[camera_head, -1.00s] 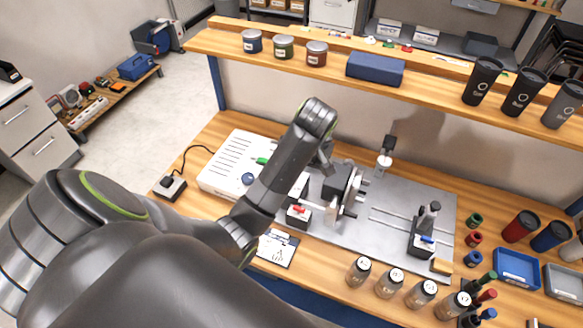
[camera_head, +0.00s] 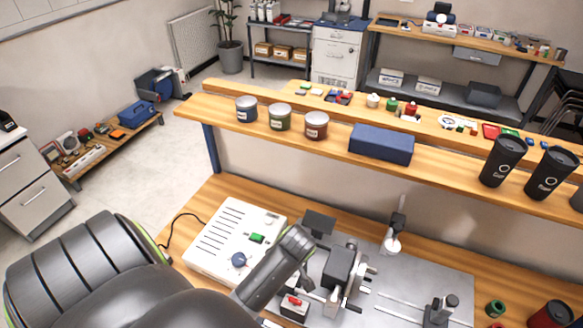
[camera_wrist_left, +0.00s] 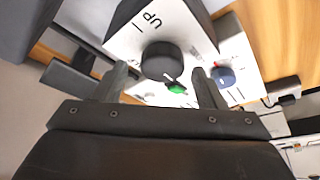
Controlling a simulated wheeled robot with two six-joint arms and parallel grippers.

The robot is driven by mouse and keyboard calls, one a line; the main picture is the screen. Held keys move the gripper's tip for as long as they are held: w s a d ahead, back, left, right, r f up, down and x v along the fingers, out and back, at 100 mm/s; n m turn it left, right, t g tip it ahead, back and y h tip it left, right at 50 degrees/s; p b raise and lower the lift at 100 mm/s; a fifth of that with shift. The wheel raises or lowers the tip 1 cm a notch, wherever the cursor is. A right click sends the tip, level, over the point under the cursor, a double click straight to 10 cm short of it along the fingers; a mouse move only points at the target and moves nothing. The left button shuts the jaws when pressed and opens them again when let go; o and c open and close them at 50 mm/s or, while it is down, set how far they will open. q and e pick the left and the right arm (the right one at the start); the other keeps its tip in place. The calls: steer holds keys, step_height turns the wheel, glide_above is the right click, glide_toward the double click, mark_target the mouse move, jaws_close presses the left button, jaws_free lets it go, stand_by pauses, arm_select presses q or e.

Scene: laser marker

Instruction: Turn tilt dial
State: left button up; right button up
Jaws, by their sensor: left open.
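In the left wrist view, a round black dial (camera_wrist_left: 161,60) sits on a white plate (camera_wrist_left: 135,38) marked "UP". My left gripper (camera_wrist_left: 160,72) is open, with one finger on each side of the dial in the picture. I cannot tell whether either finger touches it. In the head view, my left arm comes in from the left and ends beside the dark clamp unit (camera_head: 338,267) on the grey metal plate (camera_head: 428,272). The dial and my left fingers cannot be made out there. My right gripper is not in view.
A white control box (camera_head: 222,235) with a blue knob (camera_head: 239,259) and green switch (camera_head: 257,238) stands left of the clamp unit. A small box with a red switch (camera_head: 293,301) is in front. A wooden shelf (camera_head: 330,146) with cans and cups runs behind.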

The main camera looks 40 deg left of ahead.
arm_select(q)
steer(key=shift+a+f, duration=0.15)
steer(key=shift+f, duration=0.35)
steer(key=shift+s, duration=0.1)
steer(key=shift+r, duration=0.1)
steer(key=c, duration=1)
